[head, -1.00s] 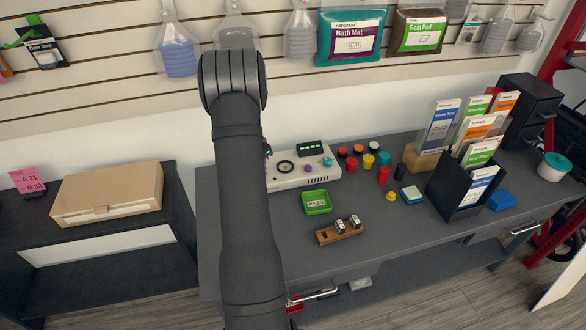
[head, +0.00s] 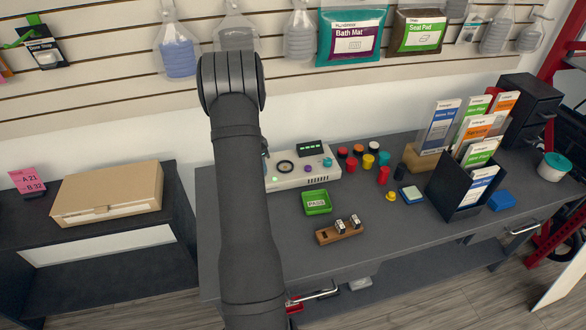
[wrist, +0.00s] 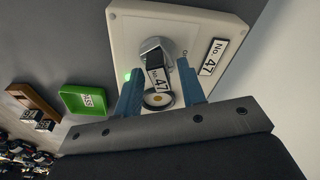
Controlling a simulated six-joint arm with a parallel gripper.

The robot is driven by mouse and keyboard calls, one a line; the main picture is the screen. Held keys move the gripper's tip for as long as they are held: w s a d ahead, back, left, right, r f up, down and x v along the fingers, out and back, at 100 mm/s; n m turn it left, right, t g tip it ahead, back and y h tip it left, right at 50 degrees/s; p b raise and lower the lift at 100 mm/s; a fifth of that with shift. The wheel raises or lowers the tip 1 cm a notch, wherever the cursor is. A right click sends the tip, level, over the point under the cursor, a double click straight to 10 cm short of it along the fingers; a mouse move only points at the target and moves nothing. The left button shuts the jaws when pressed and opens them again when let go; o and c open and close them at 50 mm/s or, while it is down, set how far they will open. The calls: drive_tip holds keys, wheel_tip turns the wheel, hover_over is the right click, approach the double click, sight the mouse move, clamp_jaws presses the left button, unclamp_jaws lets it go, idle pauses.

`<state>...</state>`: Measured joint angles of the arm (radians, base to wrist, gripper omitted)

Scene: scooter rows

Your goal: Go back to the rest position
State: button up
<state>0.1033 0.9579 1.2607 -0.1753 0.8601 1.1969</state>
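In the wrist view my gripper (wrist: 160,92) has its two blue fingers apart, with a gap between them. The tester carries a matching No. 47 label and a small green light.
A green PASS tray (head: 317,208) and a wooden rack (head: 325,238) with two small blocks stand on the grey bench (head: 400,235). A cardboard box (head: 107,193) lies on the left shelf unit.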

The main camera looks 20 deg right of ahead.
drive_tip(key=o, duration=0.5)
drive_tip(key=shift+o, duration=0.2)
drive_tip(key=shift+r, duration=0.1)
drive_tip(key=shift+r, duration=3.4)
wheel_tip(320, 180, down, 7)
